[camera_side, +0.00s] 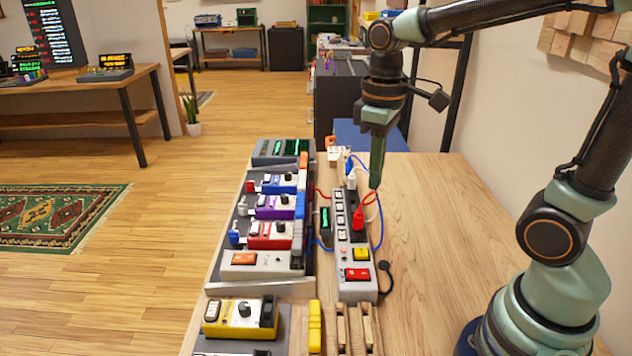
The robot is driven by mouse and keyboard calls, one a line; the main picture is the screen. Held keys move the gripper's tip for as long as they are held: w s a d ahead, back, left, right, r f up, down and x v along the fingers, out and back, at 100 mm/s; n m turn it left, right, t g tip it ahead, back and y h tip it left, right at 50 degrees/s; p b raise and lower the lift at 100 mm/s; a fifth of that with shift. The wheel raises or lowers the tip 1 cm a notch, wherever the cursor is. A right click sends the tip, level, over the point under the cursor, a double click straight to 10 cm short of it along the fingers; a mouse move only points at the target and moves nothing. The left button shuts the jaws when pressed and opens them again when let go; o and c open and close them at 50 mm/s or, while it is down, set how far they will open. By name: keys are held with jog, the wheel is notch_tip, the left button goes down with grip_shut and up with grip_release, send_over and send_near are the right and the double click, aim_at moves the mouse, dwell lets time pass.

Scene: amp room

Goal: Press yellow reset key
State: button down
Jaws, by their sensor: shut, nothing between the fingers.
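A grey control strip (342,236) lies lengthwise on the wooden table, with a row of white keys, a yellow key (361,254) near its front and a red key (357,274) just in front of that. I take the yellow one as the reset key; no label is readable. My gripper (375,183) points down, shut and empty, above the table near the far half of the strip. It is farther back than the yellow key and slightly to its right. Nothing hides the yellow key.
A pedalboard (268,225) with several coloured pedals stands to the left. A yellow pedal (241,318) and wooden slats (355,328) are in front. The table is clear at right.

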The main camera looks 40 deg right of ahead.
aim_at(358, 250)
notch_tip(358, 250, down, 6)
jog(key=w+n+g, duration=0.2)
jog(key=n+g, duration=0.2)
jog(key=g, duration=0.3)
jog(key=shift+n, duration=0.3)
jog(key=shift+w+f, duration=0.1)
jog(key=shift+f, duration=0.1)
jog(key=shift+f, duration=4.3)
jog(key=shift+f, duration=0.1)
jog(key=shift+f, duration=0.35)
